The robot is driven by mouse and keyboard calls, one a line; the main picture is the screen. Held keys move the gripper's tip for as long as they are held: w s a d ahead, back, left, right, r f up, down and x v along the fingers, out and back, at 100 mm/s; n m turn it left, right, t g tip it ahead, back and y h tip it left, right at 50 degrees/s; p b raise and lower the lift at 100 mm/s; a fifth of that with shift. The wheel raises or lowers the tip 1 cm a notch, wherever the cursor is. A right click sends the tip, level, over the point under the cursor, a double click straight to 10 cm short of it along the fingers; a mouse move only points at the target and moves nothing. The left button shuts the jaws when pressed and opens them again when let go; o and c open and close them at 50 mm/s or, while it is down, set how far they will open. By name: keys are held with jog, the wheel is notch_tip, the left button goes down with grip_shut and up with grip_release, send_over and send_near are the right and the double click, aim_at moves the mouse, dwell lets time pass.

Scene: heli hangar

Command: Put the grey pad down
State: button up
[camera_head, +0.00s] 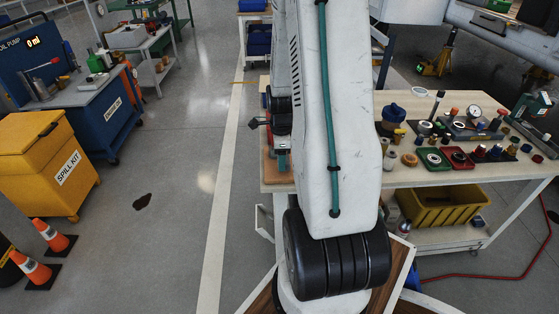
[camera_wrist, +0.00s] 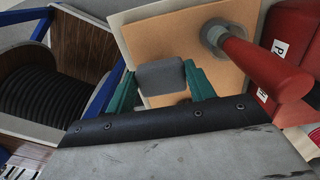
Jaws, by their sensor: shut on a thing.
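The grey pad (camera_wrist: 161,77) is a small block with rounded edges, seen in the wrist view. My gripper (camera_wrist: 162,80) has teal fingers on either side of the pad and is shut on it. The pad shows in front of a tan board (camera_wrist: 153,38), with a dark shadow just below the pad; a small gap seems to lie between pad and board, but I cannot tell its height. In the head view my arm covers most of this area, and I cannot make out the pad there.
A black ribbed coil (camera_wrist: 50,90) lies left. The workbench (camera_head: 420,178) holds several small parts at right. A yellow bin (camera_head: 440,207) sits below.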

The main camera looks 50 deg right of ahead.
notch_tip(320, 180, down, 2)
jog(key=shift+f, duration=0.15)
jog(key=o, duration=0.9)
jog(key=shift+f, duration=0.1)
jog(key=shift+s, duration=0.1)
